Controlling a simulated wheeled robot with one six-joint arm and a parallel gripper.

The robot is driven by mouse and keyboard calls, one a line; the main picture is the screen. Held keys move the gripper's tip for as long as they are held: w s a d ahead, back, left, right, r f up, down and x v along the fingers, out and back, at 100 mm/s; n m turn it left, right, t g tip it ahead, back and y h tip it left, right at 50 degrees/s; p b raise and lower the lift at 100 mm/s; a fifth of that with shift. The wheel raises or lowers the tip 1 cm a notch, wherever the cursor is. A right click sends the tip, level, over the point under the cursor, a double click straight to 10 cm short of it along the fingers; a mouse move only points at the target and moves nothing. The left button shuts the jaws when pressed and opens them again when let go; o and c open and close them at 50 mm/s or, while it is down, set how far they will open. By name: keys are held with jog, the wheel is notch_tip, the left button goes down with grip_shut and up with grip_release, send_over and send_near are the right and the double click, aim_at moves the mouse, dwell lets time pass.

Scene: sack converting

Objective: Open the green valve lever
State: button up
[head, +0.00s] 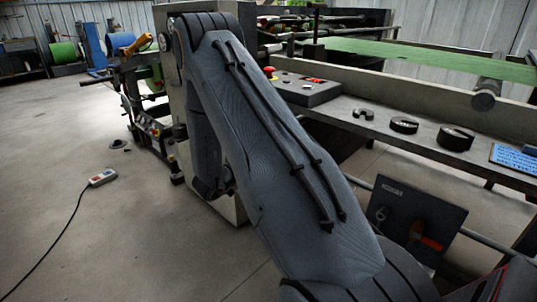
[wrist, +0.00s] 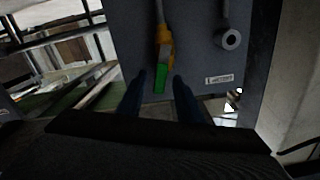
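The green valve lever (wrist: 161,79) shows in the wrist view as a short green grip on a yellow-orange valve body (wrist: 165,45), in front of a dark grey panel (wrist: 200,60). The lever points down the picture, in line with the pipe above it. My gripper (wrist: 159,78) is open, with one dark finger on each side of the green end. Gaps show between the fingers and the lever, so it is not held. In the head view my arm fills the middle, and neither my gripper nor the green lever can be seen.
In the wrist view a round metal fitting (wrist: 230,39) and a white label (wrist: 219,79) are right of the lever. In the head view a dark panel (head: 400,207) carries a red handle (head: 431,244). A machine bench (head: 345,107) runs behind; open floor (head: 60,165) lies left.

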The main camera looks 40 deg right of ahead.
jog(key=s+a+p, duration=0.1)
jog(key=a, duration=0.6)
jog(key=shift+a, duration=0.3)
